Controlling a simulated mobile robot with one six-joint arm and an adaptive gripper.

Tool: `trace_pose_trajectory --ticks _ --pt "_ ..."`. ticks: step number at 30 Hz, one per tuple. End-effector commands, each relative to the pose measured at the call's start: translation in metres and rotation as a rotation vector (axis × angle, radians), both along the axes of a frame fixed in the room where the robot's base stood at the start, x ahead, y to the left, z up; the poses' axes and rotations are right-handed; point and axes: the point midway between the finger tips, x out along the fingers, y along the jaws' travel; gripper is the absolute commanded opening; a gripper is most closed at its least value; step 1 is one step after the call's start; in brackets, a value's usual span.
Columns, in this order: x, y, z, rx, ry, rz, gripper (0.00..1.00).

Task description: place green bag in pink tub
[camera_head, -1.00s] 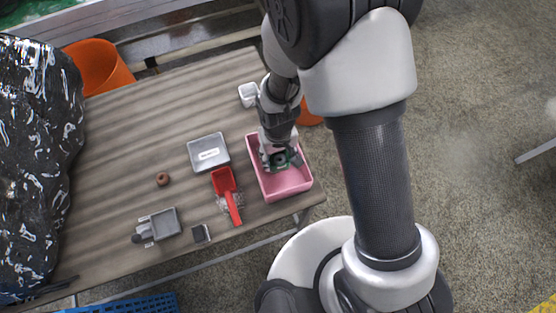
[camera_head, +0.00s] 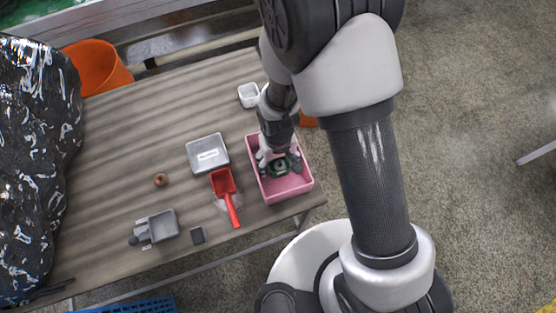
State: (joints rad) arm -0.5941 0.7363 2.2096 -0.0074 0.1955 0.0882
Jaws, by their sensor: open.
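The pink tub (camera_head: 285,190) stands at the right front corner of the wooden table. The green bag (camera_head: 279,168) is inside the tub, a small dark green shape between and below my fingers. My gripper (camera_head: 278,165) is over and partly within the tub, pointing down, with its fingers spread apart to either side of the bag. The gripper and arm hide the tub's far left part, and I cannot tell whether the fingers touch the bag.
A red scoop (camera_head: 226,192) lies just left of the tub. A grey labelled tray (camera_head: 208,153), a small white container (camera_head: 248,95), a brown ring (camera_head: 161,180) and a grey box (camera_head: 160,226) are on the table (camera_head: 120,150). An orange bin (camera_head: 95,68) stands behind.

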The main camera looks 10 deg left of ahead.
Motion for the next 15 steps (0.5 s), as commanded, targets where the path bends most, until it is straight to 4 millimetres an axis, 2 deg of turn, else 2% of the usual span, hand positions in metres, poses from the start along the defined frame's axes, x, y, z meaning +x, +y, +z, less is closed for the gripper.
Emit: trace_pose_trajectory --ticks 8,11,15 --pt "0.000 0.000 0.004 0.000 0.000 0.000 0.71" --pt "0.001 0.000 0.017 0.001 -0.002 0.000 0.71" --pt "0.001 0.001 0.048 0.002 -0.004 0.000 0.71"
